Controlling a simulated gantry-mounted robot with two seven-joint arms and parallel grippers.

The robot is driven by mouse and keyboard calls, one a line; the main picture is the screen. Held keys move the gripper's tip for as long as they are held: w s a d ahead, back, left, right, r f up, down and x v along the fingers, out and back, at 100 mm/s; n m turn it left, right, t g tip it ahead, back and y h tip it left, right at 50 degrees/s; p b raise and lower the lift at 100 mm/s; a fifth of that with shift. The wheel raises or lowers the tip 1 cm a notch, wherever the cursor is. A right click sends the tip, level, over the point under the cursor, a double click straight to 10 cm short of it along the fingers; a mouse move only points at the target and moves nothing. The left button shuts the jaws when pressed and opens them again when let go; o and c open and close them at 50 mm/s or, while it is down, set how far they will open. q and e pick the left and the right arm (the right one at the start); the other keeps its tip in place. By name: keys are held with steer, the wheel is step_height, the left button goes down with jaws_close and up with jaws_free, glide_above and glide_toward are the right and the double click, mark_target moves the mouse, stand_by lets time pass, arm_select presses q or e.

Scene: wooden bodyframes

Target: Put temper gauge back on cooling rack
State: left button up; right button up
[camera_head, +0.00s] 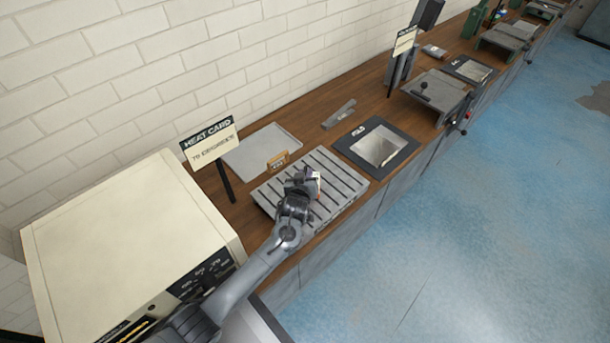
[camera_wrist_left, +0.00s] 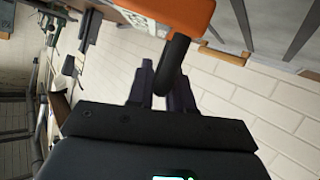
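My left gripper (camera_head: 303,182) is over the grey slatted cooling rack (camera_head: 338,180) in the head view. In the left wrist view its two dark fingers (camera_wrist_left: 160,85) stand on either side of the black handle (camera_wrist_left: 172,65) of the temper gauge, and the gripper looks shut on it. The gauge (camera_wrist_left: 180,12) has an orange body with a pale face, partly cut off by the top of the view. In the head view only a small pale and red bit of it (camera_head: 317,177) shows beside the fingers. Whether it touches the rack is hard to tell. My right gripper is not in view.
A small brown label (camera_head: 278,162) stands at the rack's back edge. A pale tray (camera_head: 262,150) and a heat card sign (camera_head: 210,142) are behind it. A cream oven (camera_head: 125,250) stands to the left. A black-framed panel (camera_head: 377,148) lies to the right.

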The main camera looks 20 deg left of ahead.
arm_select(q)
steer(key=o, duration=0.3)
steer(key=shift+o, duration=0.2)
steer(key=shift+r, duration=0.25)
steer(key=p+v, duration=0.2)
steer(key=v, duration=1)
steer(key=s+a+f+m+g+h, duration=0.1)
steer(key=s+m+g, duration=0.2)
steer(key=s, duration=1.3)
steer(key=s+a+f+m+g+h, duration=0.1)
steer(key=s+g, duration=0.5)
steer(key=s, duration=1.1)
steer(key=m+h, duration=0.1)
steer(key=m, duration=0.1)
steer(key=shift+a+m+g, duration=0.25)
steer(key=shift+m+g, duration=0.15)
steer(key=shift+r, duration=0.1)
